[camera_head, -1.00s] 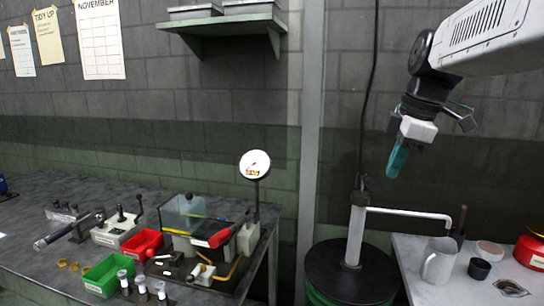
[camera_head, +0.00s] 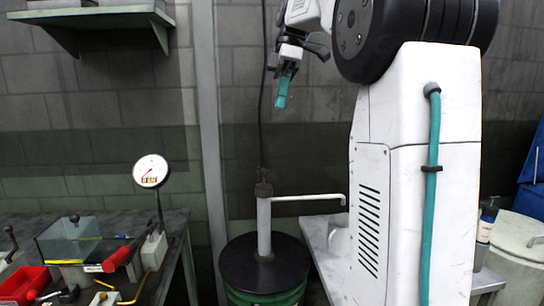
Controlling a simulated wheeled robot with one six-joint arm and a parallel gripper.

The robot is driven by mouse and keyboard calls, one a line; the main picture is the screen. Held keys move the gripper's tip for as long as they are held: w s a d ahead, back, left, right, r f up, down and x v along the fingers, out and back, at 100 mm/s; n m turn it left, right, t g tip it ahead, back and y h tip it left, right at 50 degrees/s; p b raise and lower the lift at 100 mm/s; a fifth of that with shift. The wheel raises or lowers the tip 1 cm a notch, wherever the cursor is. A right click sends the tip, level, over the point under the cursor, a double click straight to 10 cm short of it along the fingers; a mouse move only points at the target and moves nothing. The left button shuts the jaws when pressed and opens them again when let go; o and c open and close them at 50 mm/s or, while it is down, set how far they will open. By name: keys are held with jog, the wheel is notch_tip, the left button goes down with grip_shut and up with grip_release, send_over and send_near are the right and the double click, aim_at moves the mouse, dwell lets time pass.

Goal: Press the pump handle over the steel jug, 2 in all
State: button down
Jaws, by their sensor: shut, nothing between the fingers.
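The pump stands on a black-topped drum (camera_head: 270,272) with green sides. It has a pale upright column (camera_head: 264,228), a dark head (camera_head: 263,188) and a white spout (camera_head: 310,197) reaching right. The handle cannot be told apart clearly from the dark head. The steel jug (camera_head: 338,240) is under the spout's end, mostly hidden behind my white arm. My gripper (camera_head: 281,100), with teal fingers, is shut and empty. It points down and appears above the pump head in the picture, apart from it.
A pale table (camera_head: 318,250) stands right of the drum, largely covered by my arm. A bench with a dial gauge (camera_head: 151,171), a red-handled lever (camera_head: 118,258) and a red bin (camera_head: 25,285) is at the left. A green shelf (camera_head: 95,18) hangs above.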

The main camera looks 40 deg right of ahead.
aim_at(266, 172)
jog(key=shift+a, duration=0.15)
jog(key=shift+s+f, duration=0.1)
jog(key=shift+f, duration=0.1)
jog(key=x, duration=1.3)
jog(key=shift+s+a+f, duration=0.15)
jog(key=shift+f, duration=0.2)
